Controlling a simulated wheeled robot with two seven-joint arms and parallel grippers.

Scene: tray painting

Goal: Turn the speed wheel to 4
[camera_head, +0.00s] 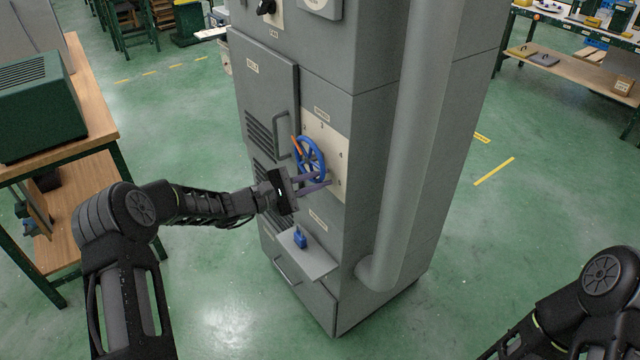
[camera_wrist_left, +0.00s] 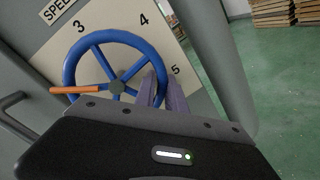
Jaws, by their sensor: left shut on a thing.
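The speed wheel (camera_head: 318,160) is a blue spoked handwheel on a cream plate (camera_head: 338,140) on the grey cabinet's front. It also shows in the left wrist view (camera_wrist_left: 97,55), with the numerals 3, 4 and 5 around it. Its orange pointer (camera_wrist_left: 73,90) points left there, short of the 3 and away from the 4; in the head view the pointer (camera_head: 296,146) points up and left. My left gripper (camera_head: 322,183) is at the wheel's lower right, near the 5, its purplish fingers (camera_wrist_left: 162,92) shut on the rim. My right gripper is out of view.
A vertical grey pipe (camera_head: 410,150) stands right of the wheel. A small shelf (camera_head: 318,264) with a blue object (camera_head: 300,238) juts out below. A door handle (camera_head: 279,135) is just left of the wheel. A wooden bench (camera_head: 88,75) stands at left.

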